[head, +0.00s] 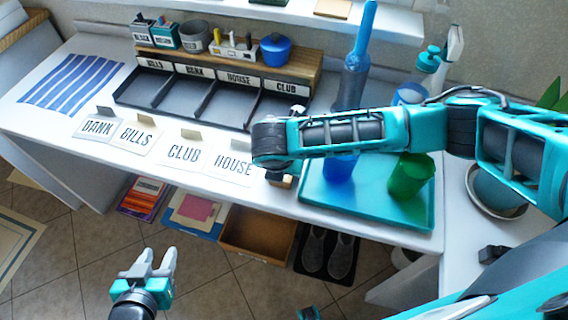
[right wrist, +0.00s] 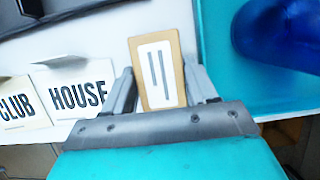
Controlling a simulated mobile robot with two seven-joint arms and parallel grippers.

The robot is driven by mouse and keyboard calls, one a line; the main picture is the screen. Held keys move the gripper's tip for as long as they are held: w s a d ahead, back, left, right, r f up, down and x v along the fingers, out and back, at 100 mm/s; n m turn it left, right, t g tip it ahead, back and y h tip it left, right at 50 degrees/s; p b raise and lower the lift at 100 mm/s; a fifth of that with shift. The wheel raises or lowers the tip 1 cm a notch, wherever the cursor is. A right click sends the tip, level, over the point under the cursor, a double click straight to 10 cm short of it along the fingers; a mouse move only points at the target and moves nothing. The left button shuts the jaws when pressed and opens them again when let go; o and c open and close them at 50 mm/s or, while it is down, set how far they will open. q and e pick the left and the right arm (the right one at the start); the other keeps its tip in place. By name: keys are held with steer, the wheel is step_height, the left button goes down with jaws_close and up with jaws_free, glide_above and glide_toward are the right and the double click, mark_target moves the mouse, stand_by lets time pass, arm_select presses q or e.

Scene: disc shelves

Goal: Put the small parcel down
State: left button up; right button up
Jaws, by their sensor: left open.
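The small parcel (right wrist: 158,78) is a tan block with a white label bearing two dark bars, seen in the right wrist view. My right gripper (right wrist: 158,68) has one finger on each side of it, both close against its sides, and looks shut on it. It is by the white table's (head: 70,115) front edge, right of the HOUSE card (right wrist: 78,93). I cannot tell whether the parcel rests on the table. In the head view my right forearm mostly hides it. My left gripper (head: 157,260) is open and empty, in front of the table.
A teal tray (head: 375,213) with a blue cup (head: 340,168) and green cup (head: 410,178) lies just right of the parcel. Cards stand along the front edge, left of it. A labelled grey sorter (head: 145,88) and a blue pot (head: 275,50) are behind.

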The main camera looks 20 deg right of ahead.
steer(key=shift+o, duration=0.9)
steer(key=shift+r, duration=0.2)
steer(key=p+v, duration=0.2)
steer(key=v, duration=0.9)
steer(key=shift+r, duration=0.4)
steer(key=shift+s+a, duration=0.15)
steer(key=shift+s, duration=0.05)
